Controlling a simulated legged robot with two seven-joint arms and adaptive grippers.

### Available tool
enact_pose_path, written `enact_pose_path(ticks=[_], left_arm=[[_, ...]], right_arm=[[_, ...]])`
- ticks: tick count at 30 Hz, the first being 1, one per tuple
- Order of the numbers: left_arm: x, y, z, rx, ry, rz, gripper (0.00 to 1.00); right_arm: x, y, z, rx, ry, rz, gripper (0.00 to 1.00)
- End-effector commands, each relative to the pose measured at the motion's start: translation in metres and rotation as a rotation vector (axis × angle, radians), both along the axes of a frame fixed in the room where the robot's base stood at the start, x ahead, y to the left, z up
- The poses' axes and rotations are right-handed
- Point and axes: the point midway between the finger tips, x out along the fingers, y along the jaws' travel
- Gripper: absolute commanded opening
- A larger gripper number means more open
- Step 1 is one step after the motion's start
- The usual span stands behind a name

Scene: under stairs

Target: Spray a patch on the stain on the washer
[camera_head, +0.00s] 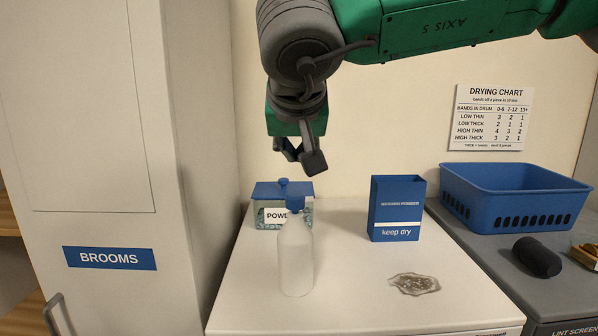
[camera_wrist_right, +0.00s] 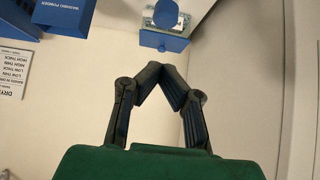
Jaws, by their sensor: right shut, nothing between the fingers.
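A translucent white bottle with a blue top (camera_head: 296,255) stands upright on the white washer top (camera_head: 245,300), left of centre. A grey-brown stain (camera_head: 414,284) lies on the washer to its right. My right gripper (camera_head: 305,163) hangs from above, over the back of the washer, above the bottle and apart from it. In the wrist view its fingers (camera_wrist_right: 166,78) meet at the tips, shut and empty. A blue round shape there may be the bottle's top; I cannot tell. My left gripper is not in view.
A blue-lidded powder box (camera_head: 268,217) stands behind the bottle. A blue washing powder box (camera_head: 397,208) stands behind the stain. A blue basket (camera_head: 515,205) and a dark cylinder (camera_head: 537,256) sit on the grey machine at right. A brooms cabinet (camera_head: 110,215) stands at left.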

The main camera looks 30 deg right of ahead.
Motion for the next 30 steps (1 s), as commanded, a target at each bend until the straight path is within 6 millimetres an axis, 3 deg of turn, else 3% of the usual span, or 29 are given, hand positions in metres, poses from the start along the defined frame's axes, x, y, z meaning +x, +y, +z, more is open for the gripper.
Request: enact_pose_path(ticks=[9,30], left_arm=[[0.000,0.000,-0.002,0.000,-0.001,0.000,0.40],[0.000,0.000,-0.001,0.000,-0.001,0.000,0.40]], right_arm=[[-0.017,0.008,0.020,0.003,-0.003,-0.001,0.00],[-0.017,0.010,0.021,0.001,-0.003,0.001,0.00]])
